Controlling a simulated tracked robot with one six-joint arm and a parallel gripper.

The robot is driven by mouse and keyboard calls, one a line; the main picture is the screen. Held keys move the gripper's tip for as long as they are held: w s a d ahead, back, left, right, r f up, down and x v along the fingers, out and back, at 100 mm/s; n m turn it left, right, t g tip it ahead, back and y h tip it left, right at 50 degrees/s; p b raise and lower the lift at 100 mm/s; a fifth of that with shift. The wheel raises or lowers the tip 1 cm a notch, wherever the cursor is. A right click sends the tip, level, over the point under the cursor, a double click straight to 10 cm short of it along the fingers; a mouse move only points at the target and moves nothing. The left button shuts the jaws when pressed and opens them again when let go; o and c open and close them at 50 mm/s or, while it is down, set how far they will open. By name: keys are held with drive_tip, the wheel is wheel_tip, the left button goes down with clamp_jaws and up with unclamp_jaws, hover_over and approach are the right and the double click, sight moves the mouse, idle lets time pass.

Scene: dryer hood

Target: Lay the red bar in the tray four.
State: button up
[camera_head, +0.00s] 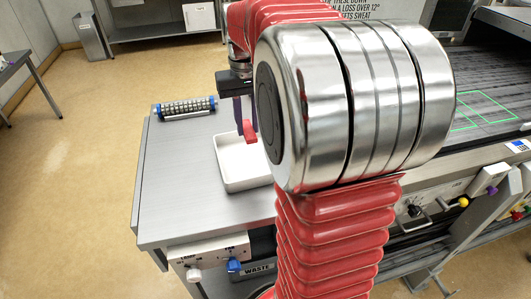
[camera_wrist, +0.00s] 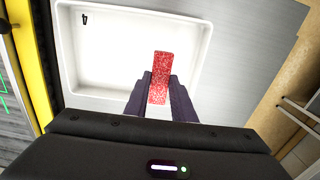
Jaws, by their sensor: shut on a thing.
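The red bar (camera_wrist: 160,75) is held between the two fingertips of my gripper (camera_wrist: 160,92) in the wrist view. It also shows in the head view (camera_head: 249,131), below the gripper (camera_head: 246,112). The white tray (camera_wrist: 67,55) is marked with a 4 on its inner wall and lies under the bar in the wrist view. In the head view the tray (camera_head: 228,182) sits on the grey bench, partly hidden behind my arm. The bar looks held above the tray; I cannot tell the exact gap. The part of the tray floor that I see is bare.
A roller with blue ends (camera_head: 185,108) lies on the grey bench (camera_head: 180,200), left of the tray. A dark conveyor bed with green marks (camera_head: 485,108) is at the right.

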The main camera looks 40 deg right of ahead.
drive_tip(key=shift+f, duration=0.15)
drive_tip(key=shift+f, duration=0.35)
hover_over(250, 161)
drive_tip(key=shift+f, duration=2.65)
drive_tip(key=shift+f, duration=0.1)
drive_tip(key=shift+f, duration=1.8)
drive_tip(key=o, duration=1)
drive_tip(key=shift+r, duration=0.1)
